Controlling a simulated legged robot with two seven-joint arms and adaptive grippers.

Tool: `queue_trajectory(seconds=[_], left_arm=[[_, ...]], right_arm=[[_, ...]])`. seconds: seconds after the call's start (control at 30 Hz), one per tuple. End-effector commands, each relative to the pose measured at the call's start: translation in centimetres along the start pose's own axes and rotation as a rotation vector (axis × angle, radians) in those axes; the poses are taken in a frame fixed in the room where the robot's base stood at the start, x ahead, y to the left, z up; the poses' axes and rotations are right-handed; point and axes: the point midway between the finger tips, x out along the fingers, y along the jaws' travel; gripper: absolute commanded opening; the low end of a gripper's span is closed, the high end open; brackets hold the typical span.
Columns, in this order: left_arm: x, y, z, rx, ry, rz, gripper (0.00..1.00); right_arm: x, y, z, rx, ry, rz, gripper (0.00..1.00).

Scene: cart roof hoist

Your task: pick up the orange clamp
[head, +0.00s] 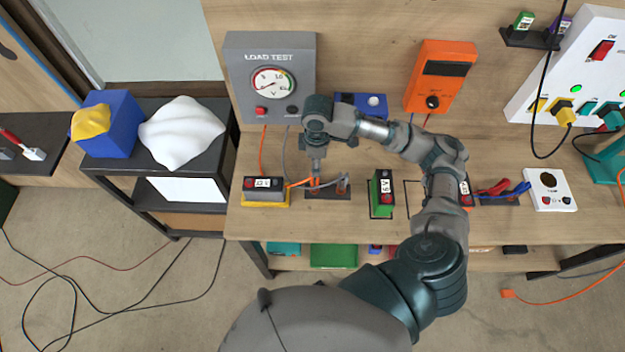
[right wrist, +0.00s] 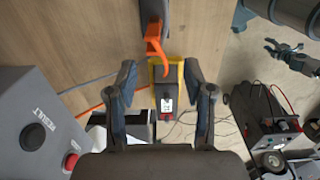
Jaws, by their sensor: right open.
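The orange clamp (head: 313,183) sits on a dark holder (head: 328,193) on the bench, partly under my right gripper (head: 317,166) in the head view. In the right wrist view the clamp (right wrist: 156,46) is a bright orange hooked piece beyond and between the fingertips. My right gripper (right wrist: 158,82) is open, with its fingers spread to either side and nothing held between them.
A grey clamp (head: 342,184) is beside the orange one. A grey battery on a yellow base (head: 265,191) stands left, and a green battery (head: 382,192) right. The load test box (head: 270,78) stands behind. Loose cables run near the clamps.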

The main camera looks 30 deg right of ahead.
Motion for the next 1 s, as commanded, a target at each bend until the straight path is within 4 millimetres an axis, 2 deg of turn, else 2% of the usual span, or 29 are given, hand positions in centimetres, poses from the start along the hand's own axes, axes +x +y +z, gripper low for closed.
queue_trajectory(seconds=[0.1,0.3,0.47,0.8,1.0], left_arm=[[-0.2,0.1,0.6,0.0,-0.009,0.002,0.4],[-0.3,0.8,0.0,-0.001,-0.002,0.009,0.4],[-0.3,1.2,-1.1,-0.001,0.014,0.014,0.4],[-1.0,0.5,-0.8,0.002,0.01,0.006,0.4],[-0.9,0.2,-0.7,0.001,0.008,0.003,0.4]], right_arm=[[3.0,0.1,0.0,0.003,-0.003,-0.005,0.52],[6.3,0.1,-0.2,0.001,0.0,-0.001,0.52],[7.3,0.0,-0.5,0.001,-0.001,0.002,0.52],[12.0,0.6,-0.8,0.002,-0.001,0.0,0.52],[12.3,0.6,-0.7,0.001,0.001,0.003,0.52]])
